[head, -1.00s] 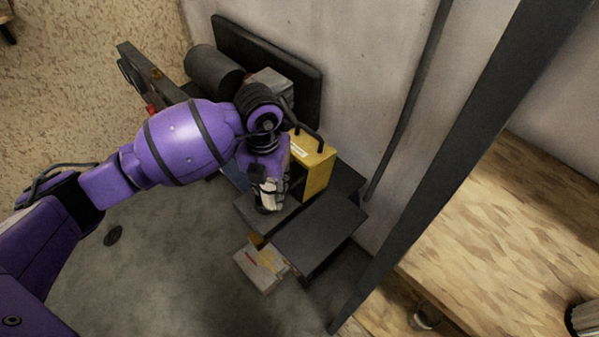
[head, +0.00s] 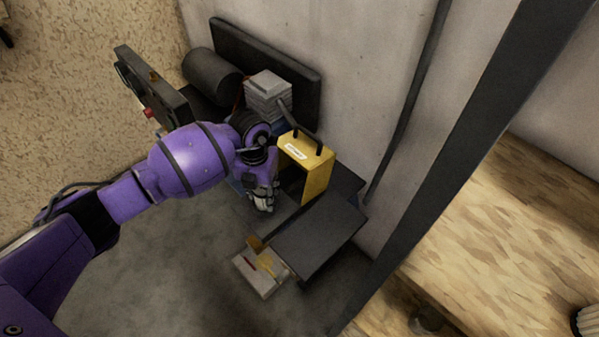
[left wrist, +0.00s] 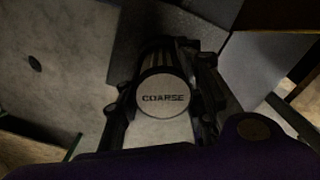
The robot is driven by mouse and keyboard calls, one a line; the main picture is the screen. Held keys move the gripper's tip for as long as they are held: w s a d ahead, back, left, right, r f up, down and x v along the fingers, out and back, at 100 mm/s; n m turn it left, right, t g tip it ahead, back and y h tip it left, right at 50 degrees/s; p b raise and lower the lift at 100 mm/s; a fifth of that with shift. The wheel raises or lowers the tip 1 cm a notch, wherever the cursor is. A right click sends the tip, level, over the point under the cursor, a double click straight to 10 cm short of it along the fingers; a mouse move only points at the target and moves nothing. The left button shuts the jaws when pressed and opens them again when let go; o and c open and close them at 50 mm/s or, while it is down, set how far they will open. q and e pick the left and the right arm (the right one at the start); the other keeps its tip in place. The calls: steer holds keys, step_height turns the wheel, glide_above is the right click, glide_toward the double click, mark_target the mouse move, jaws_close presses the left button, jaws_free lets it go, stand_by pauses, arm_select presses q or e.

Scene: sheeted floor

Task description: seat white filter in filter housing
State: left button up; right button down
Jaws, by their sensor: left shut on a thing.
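My left gripper (head: 262,203) is shut on a pleated round filter (left wrist: 162,96). Its pale end cap reads "COARSE" and faces the camera in the left wrist view, with a finger on either side. In the head view the filter is mostly hidden by the gripper. A yellow box with a black handle and a white label (head: 318,178), with a dark opening on its left side, stands just right of the gripper. It may be the filter housing; I cannot tell for certain. My right gripper is not in view.
A dark flat panel (head: 318,236) lies in front of the yellow box. A small pale box with yellow parts (head: 254,277) sits on the floor near it. A grey stacked block (head: 268,97) and a dark cylinder (head: 212,75) stand behind.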

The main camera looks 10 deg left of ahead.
arm_select(q)
steer(key=shift+s+f, duration=0.1)
steer(key=shift+f, duration=0.15)
steer(key=o, duration=1)
steer(key=shift+o, duration=0.8)
step_height(320, 180, up, 11)
steer(key=shift+p, duration=0.3)
steer(key=shift+r, duration=0.75)
